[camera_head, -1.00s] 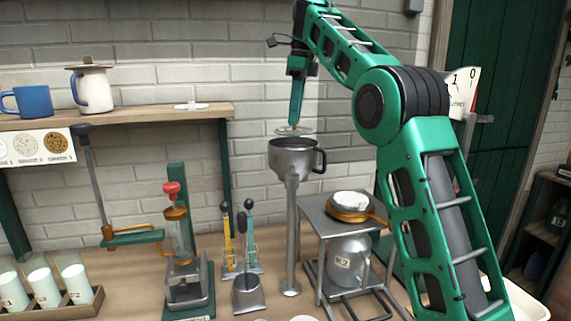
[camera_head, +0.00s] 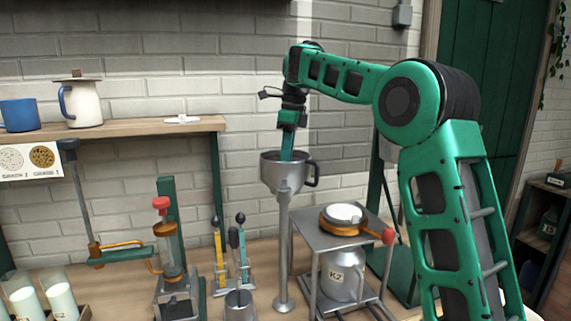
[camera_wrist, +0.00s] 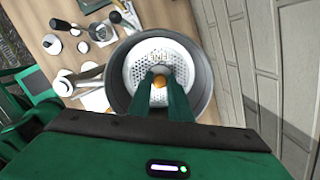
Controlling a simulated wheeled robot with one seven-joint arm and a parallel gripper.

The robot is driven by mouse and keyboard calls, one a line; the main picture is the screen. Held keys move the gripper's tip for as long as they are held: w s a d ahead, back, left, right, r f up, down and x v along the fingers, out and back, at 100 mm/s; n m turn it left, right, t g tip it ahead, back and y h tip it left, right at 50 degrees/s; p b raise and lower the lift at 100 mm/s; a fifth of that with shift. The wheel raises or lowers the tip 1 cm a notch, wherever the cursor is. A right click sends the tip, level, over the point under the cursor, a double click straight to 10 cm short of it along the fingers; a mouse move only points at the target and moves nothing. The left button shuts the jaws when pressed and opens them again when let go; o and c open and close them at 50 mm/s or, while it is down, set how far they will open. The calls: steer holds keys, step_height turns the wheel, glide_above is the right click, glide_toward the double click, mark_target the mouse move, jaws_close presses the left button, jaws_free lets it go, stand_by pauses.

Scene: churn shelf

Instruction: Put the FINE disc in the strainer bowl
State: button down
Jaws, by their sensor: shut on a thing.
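The strainer bowl (camera_head: 282,181) is a grey metal funnel with a side handle, on top of a tall stand. My gripper (camera_head: 287,157) points down into its mouth. In the wrist view, the FINE disc (camera_wrist: 143,67), white and perforated with lettering on it, lies within the rim of the bowl (camera_wrist: 202,78). My gripper (camera_wrist: 160,92) is shut on a small orange-yellow knob at the disc's middle. The disc looks roughly level. I cannot tell whether it touches the bowl's seat. In the head view the disc is hidden inside the bowl.
A small metal table (camera_head: 335,229) with an orange-rimmed pan (camera_head: 343,219) and a K2 can (camera_head: 342,274) stands right of the bowl. A lever press (camera_head: 170,245) stands left. A wall shelf (camera_head: 110,127) holds a blue mug and a white jug.

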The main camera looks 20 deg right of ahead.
steer(key=shift+f, duration=0.1)
steer(key=c, duration=1.6)
jaws_free()
steer(key=shift+c, duration=0.2)
step_height(320, 180, up, 12)
steer(key=d, duration=0.1)
steer(key=shift+s+d, duration=0.15)
steer(key=shift+s, duration=0.2)
